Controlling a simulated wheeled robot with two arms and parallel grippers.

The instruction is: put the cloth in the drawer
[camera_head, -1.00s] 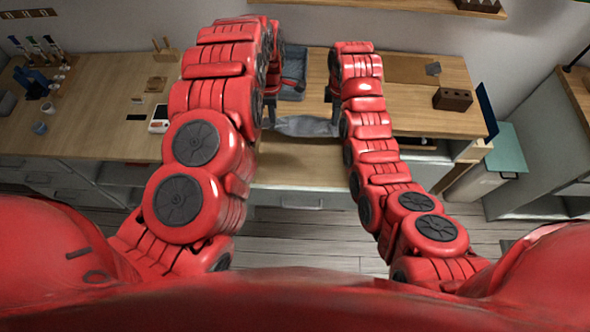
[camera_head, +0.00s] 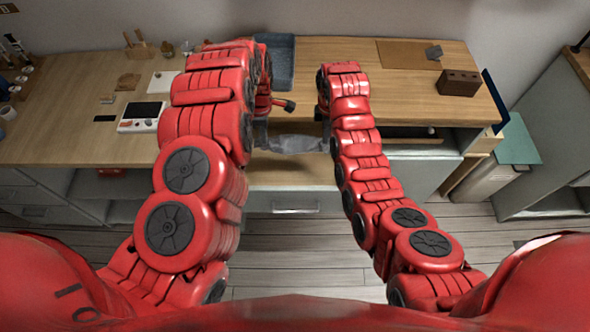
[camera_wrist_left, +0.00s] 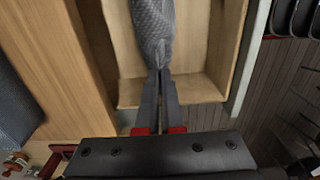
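The grey cloth (camera_head: 295,144) is stretched between my two grippers, above the open drawer. The drawer (camera_head: 290,176) is pulled out of the counter front; its pale wooden inside (camera_wrist_left: 203,55) shows in the left wrist view. My left gripper (camera_head: 262,138) is shut on the cloth's left end; in the left wrist view its fingers (camera_wrist_left: 161,82) pinch the bunched cloth (camera_wrist_left: 153,28) over the drawer. My right gripper (camera_head: 325,130) is at the cloth's right end and appears shut on it; its fingertips are partly hidden.
The wooden counter (camera_head: 60,120) runs behind and beside the drawer. On it are a grey tray (camera_head: 283,62), a white device (camera_head: 142,116) and a brown block (camera_head: 458,83) with holes. A bin with a teal lid (camera_head: 518,140) stands at the right.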

